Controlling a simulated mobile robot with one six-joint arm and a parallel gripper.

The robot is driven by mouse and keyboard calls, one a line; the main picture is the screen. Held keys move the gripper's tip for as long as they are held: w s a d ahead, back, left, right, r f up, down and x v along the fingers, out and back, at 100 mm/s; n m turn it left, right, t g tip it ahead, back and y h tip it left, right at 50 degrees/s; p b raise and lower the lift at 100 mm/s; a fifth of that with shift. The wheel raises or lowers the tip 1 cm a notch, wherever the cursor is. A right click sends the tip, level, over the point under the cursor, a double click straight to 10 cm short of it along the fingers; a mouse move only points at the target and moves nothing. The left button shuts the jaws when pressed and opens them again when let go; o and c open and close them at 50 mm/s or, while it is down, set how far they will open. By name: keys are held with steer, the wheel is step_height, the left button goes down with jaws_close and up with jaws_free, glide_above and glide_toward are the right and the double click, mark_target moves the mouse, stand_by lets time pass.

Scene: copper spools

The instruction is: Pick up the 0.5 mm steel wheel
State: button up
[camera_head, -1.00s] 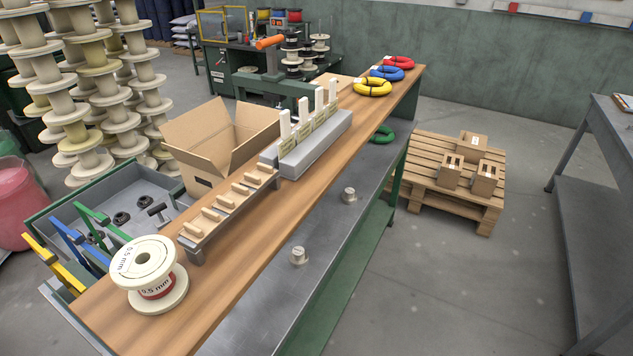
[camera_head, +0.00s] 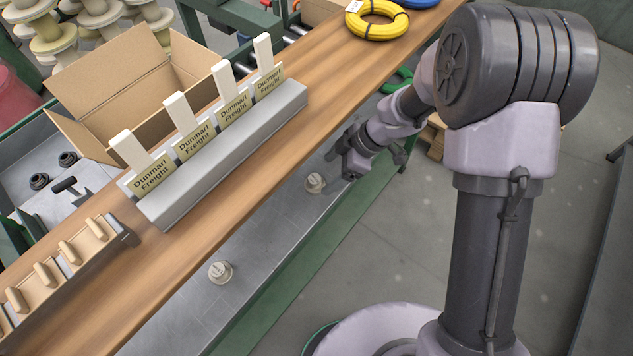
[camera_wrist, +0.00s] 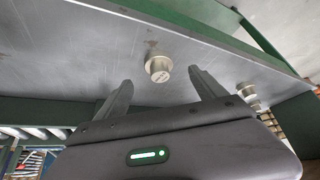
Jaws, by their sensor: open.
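Two small pale metal pieces, round with a raised hub, sit apart on the lower steel shelf in the head view: the farther piece (camera_head: 315,183) and the nearer piece (camera_head: 220,273). Any size marking on them is too small to read. My gripper (camera_head: 341,163) is beside the farther piece, a little right of it and apart from it. In the wrist view my open gripper (camera_wrist: 159,78) shows two separated fingers with one small metal piece (camera_wrist: 158,67) seen between their tips, not held. Another piece (camera_wrist: 247,92) shows at right.
A yellow coil (camera_head: 377,22) lies at the far end. The steel shelf (camera_head: 265,235) between the pieces is clear.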

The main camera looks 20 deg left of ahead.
mark_target(316, 179)
steer(key=b+x, duration=0.2)
steer(key=x, duration=0.1)
steer(key=b+x, duration=0.2)
steer(key=x, duration=0.2)
steer(key=shift+s+a+r, duration=0.1)
steer(key=shift+a+r, duration=0.15)
steer(key=shift+a, duration=0.05)
steer(key=shift+a+f, duration=0.1)
steer(key=shift+a, duration=0.1)
steer(key=shift+r, duration=0.25)
steer(key=shift+c, duration=0.7)
steer(key=shift+d, duration=0.1)
steer(key=c, duration=1.4)
